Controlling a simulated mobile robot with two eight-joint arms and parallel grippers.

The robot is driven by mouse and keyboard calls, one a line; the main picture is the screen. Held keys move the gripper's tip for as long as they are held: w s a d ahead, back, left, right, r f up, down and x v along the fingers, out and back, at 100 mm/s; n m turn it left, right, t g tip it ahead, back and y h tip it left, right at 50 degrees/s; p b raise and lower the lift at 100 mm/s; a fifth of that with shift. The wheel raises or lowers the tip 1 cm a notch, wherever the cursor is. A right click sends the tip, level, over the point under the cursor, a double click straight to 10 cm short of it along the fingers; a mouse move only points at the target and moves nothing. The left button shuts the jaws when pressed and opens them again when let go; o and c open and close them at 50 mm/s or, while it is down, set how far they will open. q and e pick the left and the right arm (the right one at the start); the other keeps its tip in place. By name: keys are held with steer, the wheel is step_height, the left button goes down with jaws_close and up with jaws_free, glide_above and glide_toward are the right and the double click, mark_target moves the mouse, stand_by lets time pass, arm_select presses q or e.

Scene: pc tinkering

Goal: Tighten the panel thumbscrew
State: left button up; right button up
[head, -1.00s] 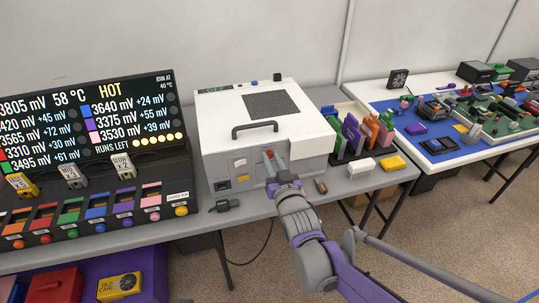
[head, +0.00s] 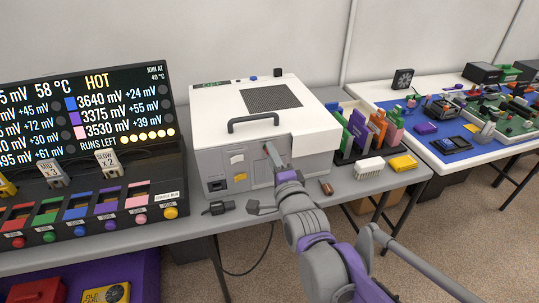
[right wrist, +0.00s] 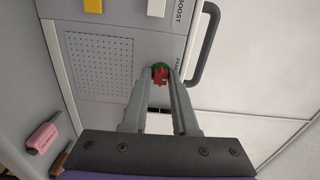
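The red panel thumbscrew (right wrist: 161,77) shows in the right wrist view, with a green ring around it, on the grey front panel (right wrist: 100,65) of the white case. In the head view the case (head: 213,122) stands on the grey table, and only a trace of red shows at the fingertips. My right gripper (head: 272,158) reaches the panel from the front. In the right wrist view its fingers (right wrist: 161,82) lie on both sides of the thumbscrew with no clear gap, so it looks shut on it. My left gripper is out of view.
A display box (head: 85,120) is at the left. A dark plug (head: 218,207), a brown cylinder (head: 326,187), a white brush (head: 369,168) and a yellow block (head: 403,162) lie along the table. A rack (head: 345,152) stands right of the case.

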steer(key=shift+o, duration=1.3)
steer(key=shift+p+v, duration=0.65)
steer(key=shift+v, duration=2.35)
